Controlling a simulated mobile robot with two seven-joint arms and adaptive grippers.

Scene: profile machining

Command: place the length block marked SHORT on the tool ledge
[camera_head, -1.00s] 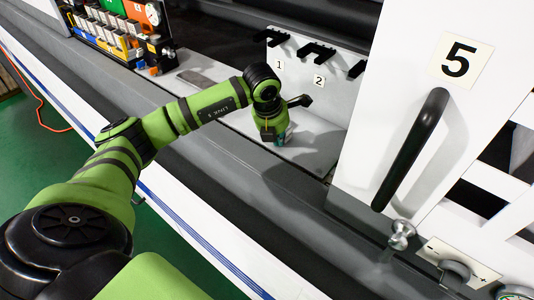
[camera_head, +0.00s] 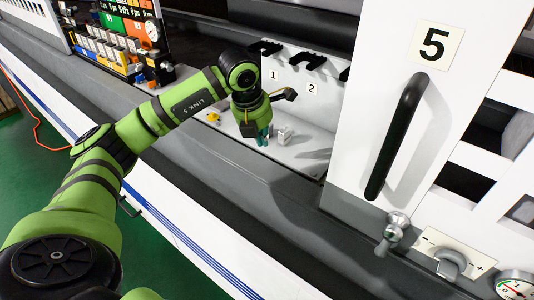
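My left gripper (camera_head: 264,137) points down low over the white ledge (camera_head: 310,140), in front of the panel with hooks. Its teal fingertips are small and partly hidden by its body, so I cannot tell whether they are open or shut. A small light grey block-shaped piece (camera_head: 284,134) stands on the ledge just right of the gripper. A small yellow piece (camera_head: 213,117) lies on the ledge left of the gripper. No SHORT marking is legible on either piece. My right gripper is not in view.
Black hooks above labels 1 (camera_head: 272,75) and 2 (camera_head: 312,88) project over the ledge. A white door marked 5 with a black handle (camera_head: 398,135) stands at right. A rack of coloured tooling (camera_head: 125,40) is at upper left.

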